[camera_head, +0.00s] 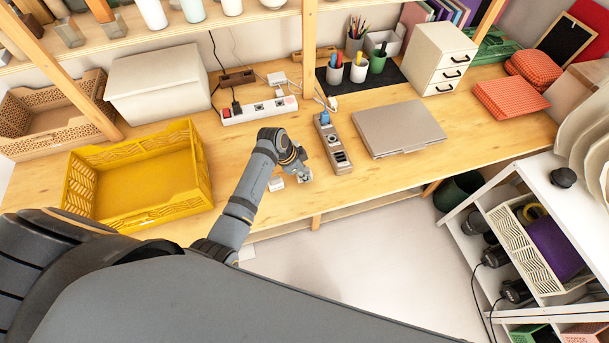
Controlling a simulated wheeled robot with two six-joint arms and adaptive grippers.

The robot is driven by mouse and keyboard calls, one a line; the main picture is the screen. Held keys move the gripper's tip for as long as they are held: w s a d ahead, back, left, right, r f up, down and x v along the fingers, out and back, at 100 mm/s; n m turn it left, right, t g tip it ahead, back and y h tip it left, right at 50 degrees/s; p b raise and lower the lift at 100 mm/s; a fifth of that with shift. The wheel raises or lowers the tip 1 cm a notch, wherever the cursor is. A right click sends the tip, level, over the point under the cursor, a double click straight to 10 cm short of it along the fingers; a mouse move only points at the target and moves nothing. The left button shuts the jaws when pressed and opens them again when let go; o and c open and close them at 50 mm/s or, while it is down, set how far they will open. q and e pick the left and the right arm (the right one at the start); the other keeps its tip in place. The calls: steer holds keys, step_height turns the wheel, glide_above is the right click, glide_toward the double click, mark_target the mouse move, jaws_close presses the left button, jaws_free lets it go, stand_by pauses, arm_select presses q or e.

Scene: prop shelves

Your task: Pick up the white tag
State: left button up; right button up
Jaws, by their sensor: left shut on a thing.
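My left gripper (303,174) reaches down over the wooden desk, near its front edge. It is shut on a small pale thing at its fingertips, which looks like the white tag; the fingers hide most of it. Another small white piece (276,185) lies on the desk just left of the gripper. I cannot tell whether the held thing touches the desk. My right gripper is not in view.
A yellow crate (190,135) stands left of my left arm. A power strip (333,145) and a closed laptop (399,128) lie to the right. A white power strip (259,110) lies behind. A shelf post (309,45) rises at the back.

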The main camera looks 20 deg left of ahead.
arm_select(q)
steer(key=shift+w+r+b, duration=0.1)
steer(key=shift+r+b, duration=0.3)
steer(key=shift+r, duration=0.5)
steer(key=s+d+r+b, duration=0.1)
steer(key=s+r, duration=0.9)
steer(key=s, duration=0.4)
steer(key=shift+b, duration=0.3)
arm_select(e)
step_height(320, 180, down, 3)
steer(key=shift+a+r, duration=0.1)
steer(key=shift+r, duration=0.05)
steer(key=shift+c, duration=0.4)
